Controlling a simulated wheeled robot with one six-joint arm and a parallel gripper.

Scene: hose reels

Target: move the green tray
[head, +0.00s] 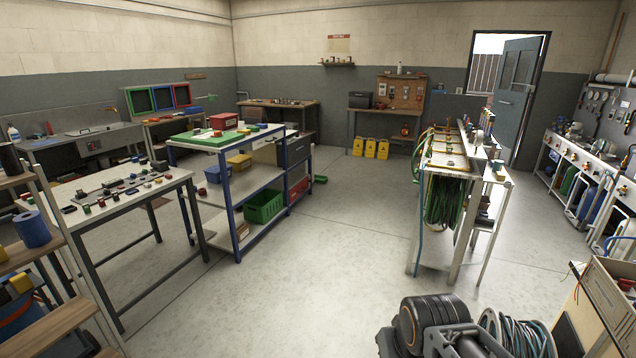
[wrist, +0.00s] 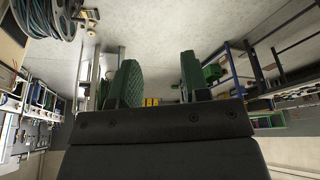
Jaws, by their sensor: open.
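A flat green tray (head: 208,141) lies on the top of the blue-framed shelf unit (head: 236,180), left of centre in the head view. A red box (head: 223,121) and small items sit on or beside it. A deeper green crate (head: 264,207) stands on the unit's lower shelf. My gripper (wrist: 156,78) is open and empty in the wrist view, its two green-padded fingers well apart. It is far from the shelf unit, with floor between. In the head view, part of my dark arm shows at the bottom, and the fingertips cannot be made out.
A workbench with small parts (head: 110,190) stands left of the shelf unit. A hose rack (head: 450,190) stands right of centre, and a hose reel (head: 515,335) is close at the bottom right. The concrete floor (head: 330,240) between shelf unit and rack is clear.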

